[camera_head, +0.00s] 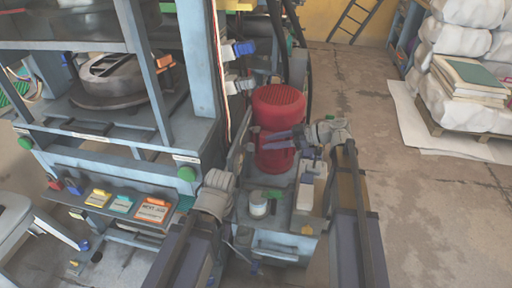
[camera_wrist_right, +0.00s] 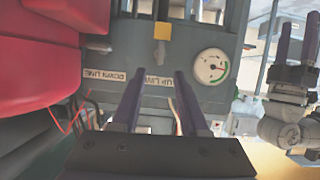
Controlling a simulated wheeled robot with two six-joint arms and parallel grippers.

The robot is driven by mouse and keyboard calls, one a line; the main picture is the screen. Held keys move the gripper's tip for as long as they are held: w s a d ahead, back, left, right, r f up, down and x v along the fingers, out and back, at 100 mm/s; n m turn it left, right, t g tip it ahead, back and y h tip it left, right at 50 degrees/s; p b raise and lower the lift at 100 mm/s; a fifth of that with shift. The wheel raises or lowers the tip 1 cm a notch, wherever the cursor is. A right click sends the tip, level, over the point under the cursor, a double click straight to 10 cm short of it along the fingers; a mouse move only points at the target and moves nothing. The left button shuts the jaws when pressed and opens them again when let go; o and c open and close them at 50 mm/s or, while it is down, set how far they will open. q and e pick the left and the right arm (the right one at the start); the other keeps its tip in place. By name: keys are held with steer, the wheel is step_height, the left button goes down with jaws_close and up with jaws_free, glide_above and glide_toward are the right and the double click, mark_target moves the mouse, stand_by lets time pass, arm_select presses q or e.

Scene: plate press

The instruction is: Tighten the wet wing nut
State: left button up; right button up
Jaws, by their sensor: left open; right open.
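My right gripper (camera_head: 272,137) is open in front of the red motor in the head view. In the right wrist view its two dark fingers (camera_wrist_right: 157,85) are apart with nothing between them, facing a grey panel labelled DOWN LINE and UP LINE. My left gripper (camera_head: 238,152) is open, lower and further left, beside the press frame; its fingers are hard to make out there. It also shows at the right of the right wrist view (camera_wrist_right: 297,50), fingers apart. Two fittings, one with a blue part (camera_head: 243,48) and a greyer one (camera_head: 240,85), sit on the press upright. I cannot identify a wet wing nut.
The red motor (camera_head: 279,105) stands on the grey power unit (camera_head: 275,245), with a small white tub (camera_head: 258,208) and a white bottle (camera_head: 307,192) on it. A round gauge (camera_wrist_right: 212,66) is on the panel.

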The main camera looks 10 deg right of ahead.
mark_target(250, 147)
steer(key=b+x, duration=0.2)
steer(key=x, duration=0.4)
steer(key=shift+a+f, duration=0.1)
steer(key=shift+c, duration=0.4)
jaws_close()
